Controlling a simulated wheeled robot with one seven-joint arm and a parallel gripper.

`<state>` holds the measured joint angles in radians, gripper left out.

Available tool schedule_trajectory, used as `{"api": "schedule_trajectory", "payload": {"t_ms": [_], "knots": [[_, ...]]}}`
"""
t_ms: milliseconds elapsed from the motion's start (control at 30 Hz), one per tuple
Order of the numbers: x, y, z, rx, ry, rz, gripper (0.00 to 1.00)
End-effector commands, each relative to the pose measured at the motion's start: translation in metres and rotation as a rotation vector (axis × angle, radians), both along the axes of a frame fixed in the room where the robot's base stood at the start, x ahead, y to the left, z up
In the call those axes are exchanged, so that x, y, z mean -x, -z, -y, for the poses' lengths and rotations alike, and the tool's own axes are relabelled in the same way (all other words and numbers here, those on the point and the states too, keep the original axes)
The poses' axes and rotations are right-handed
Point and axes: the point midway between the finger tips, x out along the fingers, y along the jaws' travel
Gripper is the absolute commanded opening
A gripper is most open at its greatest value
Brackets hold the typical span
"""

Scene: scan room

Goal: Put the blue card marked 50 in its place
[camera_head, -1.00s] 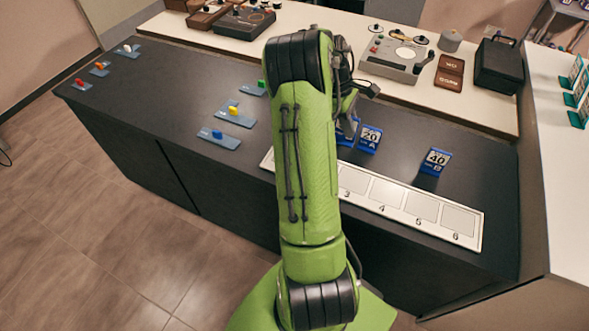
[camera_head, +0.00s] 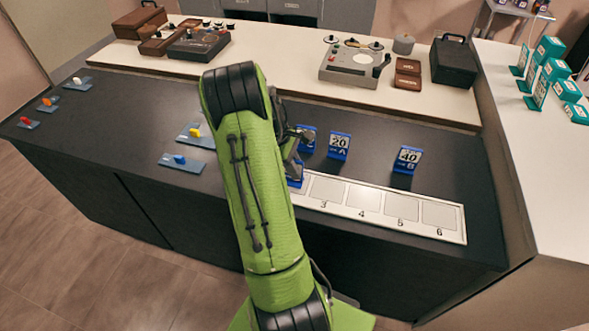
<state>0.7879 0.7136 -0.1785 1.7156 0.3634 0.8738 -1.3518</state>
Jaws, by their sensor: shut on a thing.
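My gripper (camera_head: 294,169) is partly hidden behind my green arm, at the strip's visible left end. It is shut on a blue card (camera_head: 295,183), of which only a piece shows low over the strip; its number cannot be read. The white strip (camera_head: 452,237) has square places, with 3, 4, 5 and 6 readable; my arm hides its left part. Blue cards marked 20 A (camera_head: 339,146) and 40 B (camera_head: 407,159) stand on the dark counter behind the strip. Another blue card (camera_head: 307,141) stands left of the 20, its face partly covered.
Blue-grey plates with coloured pieces (camera_head: 183,161) lie on the dark counter (camera_head: 110,130) to the left. A tape machine (camera_head: 352,64) and a black box (camera_head: 453,62) stand on the raised shelf behind. Teal-edged cards (camera_head: 550,47) stand on the white side counter at right.

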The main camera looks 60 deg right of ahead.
Motion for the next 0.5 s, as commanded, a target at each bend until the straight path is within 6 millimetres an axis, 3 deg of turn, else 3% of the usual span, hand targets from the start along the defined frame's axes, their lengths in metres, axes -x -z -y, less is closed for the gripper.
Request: {"api": "schedule_trajectory", "payload": {"t_ms": [167,200,333,367,500], "knots": [[-0.0002,0.0016,0.0000,0.000,-0.001,0.000,0.00],[-0.0003,0.0024,0.0000,0.000,-0.001,0.000,0.18],[-0.0003,0.0018,-0.0001,0.000,-0.001,0.000,0.38],[-0.0004,0.0017,-0.0001,0.000,-0.001,0.000,0.42],[-0.0003,0.0015,-0.0001,0.000,-0.001,0.000,0.42]]}}
